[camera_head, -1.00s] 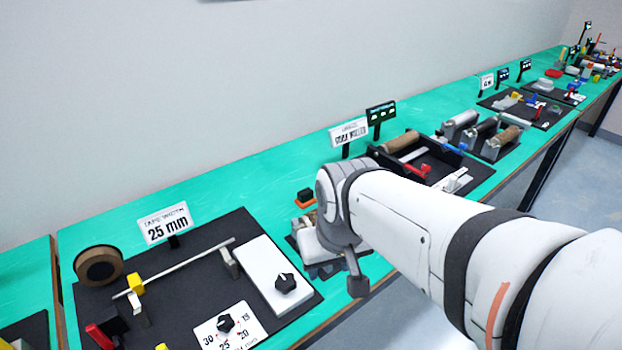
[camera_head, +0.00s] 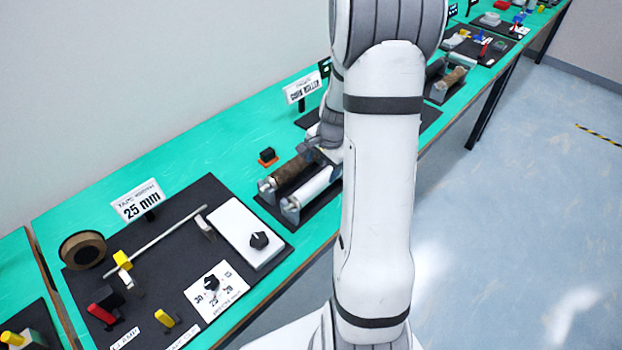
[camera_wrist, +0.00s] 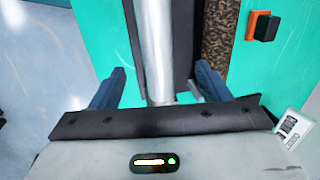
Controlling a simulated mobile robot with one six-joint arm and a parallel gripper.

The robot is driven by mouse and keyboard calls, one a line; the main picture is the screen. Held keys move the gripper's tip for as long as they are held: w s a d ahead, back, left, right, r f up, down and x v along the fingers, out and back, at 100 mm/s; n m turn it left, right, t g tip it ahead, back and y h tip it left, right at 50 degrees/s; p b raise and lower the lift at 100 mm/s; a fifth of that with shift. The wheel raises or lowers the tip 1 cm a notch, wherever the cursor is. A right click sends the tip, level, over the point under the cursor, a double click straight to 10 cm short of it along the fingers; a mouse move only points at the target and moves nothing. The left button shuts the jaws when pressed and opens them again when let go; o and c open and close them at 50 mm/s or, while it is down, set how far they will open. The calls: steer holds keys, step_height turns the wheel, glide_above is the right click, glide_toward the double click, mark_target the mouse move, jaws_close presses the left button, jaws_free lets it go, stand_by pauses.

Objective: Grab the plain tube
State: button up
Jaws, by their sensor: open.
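The plain tube (camera_head: 314,188) is a smooth pale silver-white roller in a grey end holder, lying on a dark mat. In the wrist view the plain tube (camera_wrist: 156,45) runs lengthwise down the middle of the picture, between my two fingers. My gripper (camera_wrist: 158,88) is open, with one blue-grey finger on each side of the tube and a gap to both. Its near end is partly hidden by the gripper body. In the head view my gripper (camera_head: 326,156) is at the far end of the rollers, partly hidden by my arm.
A brown textured roller (camera_head: 293,172) lies parallel and close beside the plain tube; it also shows in the wrist view (camera_wrist: 218,40). A black-and-orange block (camera_head: 267,156) stands behind. A 25 mm sign (camera_head: 138,200) and tape roll (camera_head: 83,250) are at left.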

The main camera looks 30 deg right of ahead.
mark_target(320, 181)
steer(key=f, duration=0.7)
steer(key=shift+w+f+p, duration=0.3)
steer(key=shift+w+p, duration=0.05)
steer(key=shift+w, duration=0.05)
steer(key=c, duration=1.4)
